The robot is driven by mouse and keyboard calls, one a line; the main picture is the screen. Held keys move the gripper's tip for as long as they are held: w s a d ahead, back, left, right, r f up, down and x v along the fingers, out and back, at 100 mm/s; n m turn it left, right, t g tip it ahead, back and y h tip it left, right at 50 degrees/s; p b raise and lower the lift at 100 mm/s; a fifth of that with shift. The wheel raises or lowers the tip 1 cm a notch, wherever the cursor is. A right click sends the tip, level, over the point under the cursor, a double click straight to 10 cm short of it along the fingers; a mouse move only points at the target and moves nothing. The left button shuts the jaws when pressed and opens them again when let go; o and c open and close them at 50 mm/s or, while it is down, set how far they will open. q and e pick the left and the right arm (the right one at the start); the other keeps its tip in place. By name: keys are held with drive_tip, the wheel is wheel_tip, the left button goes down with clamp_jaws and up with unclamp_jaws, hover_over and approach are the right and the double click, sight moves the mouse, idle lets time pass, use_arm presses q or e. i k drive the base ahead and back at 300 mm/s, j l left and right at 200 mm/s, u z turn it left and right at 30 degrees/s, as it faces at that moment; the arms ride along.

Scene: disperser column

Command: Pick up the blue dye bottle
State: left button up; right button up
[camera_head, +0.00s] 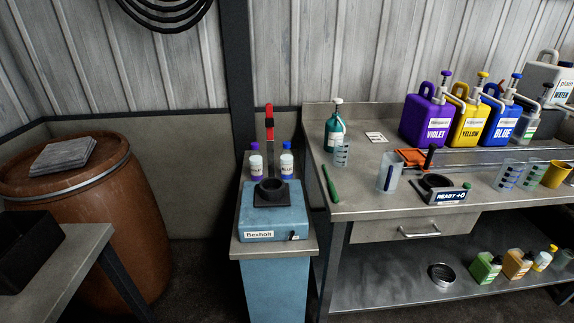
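A small white bottle with a blue cap and blue label (286,162) stands upright behind the black-topped blue device, on the narrow stand in the middle. A similar white bottle with a purple cap (256,163) stands just left of it. A larger blue jug labelled BLUE (502,122) with a pump top stands at the back of the right bench, between a yellow jug (468,122) and a white-grey one. Neither of my grippers shows in this view.
The blue device (273,222) marked Rexholt stands in front of the small bottles, with a red-handled tool (269,123) upright behind it. The metal bench (350,196) holds a teal bottle (335,130), cups and a violet jug (426,121). A rusty barrel (112,215) is at left.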

sight(286, 157)
drive_tip(key=i+j+z, duration=0.3)
drive_tip(key=z, duration=0.2)
drive_tip(key=i+j+z, duration=0.25)
drive_tip(key=j+z, duration=0.25)
drive_tip(key=l, duration=0.1)
